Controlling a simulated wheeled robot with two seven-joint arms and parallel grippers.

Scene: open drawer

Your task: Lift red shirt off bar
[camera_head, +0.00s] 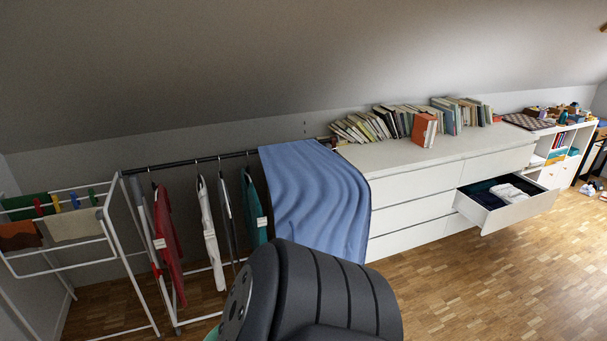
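A red shirt (168,228) hangs from the dark bar (235,155) of a white-framed clothes rack, at the left of the head view. It hangs near the bar's left end, seen nearly edge-on and upright. To its right, with a gap, hang a white garment (209,230), a narrow grey garment (226,210) and a teal garment (254,215). Neither of my grippers shows. A dark, rounded part of my own body fills the bottom middle and hides the floor there.
A blue cloth (315,195) drapes between the bar's right end and the white dresser (415,185). One dresser drawer (519,208) stands open with folded clothes inside. A drying rack (108,232) stands at the left. Wooden floor (470,285) is clear at lower right.

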